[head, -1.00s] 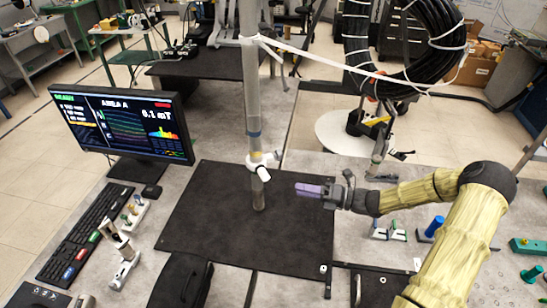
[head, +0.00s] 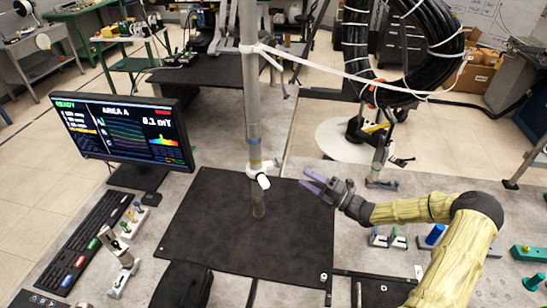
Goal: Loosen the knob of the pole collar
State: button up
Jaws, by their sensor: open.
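The pole (head: 250,90) stands upright on the black mat (head: 200,240). A white collar (head: 256,170) sits around its lower part, and a white knob (head: 264,182) sticks out from the collar toward the camera. My gripper (head: 311,181) is to the right of the knob, apart from it, at about the same height in the picture. Its purple fingers are spread open and empty, pointing left toward the pole. The far side of the collar is hidden by the pole.
A monitor (head: 125,132) and a keyboard (head: 82,243) stand left of the mat. Small holders with coloured parts (head: 388,239) lie on the right. The mat's front area is clear.

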aim_at(279, 162)
jog(key=p+x, duration=0.4)
jog(key=x, duration=0.9)
jog(key=shift+a, duration=0.2)
jog(key=c, duration=1)
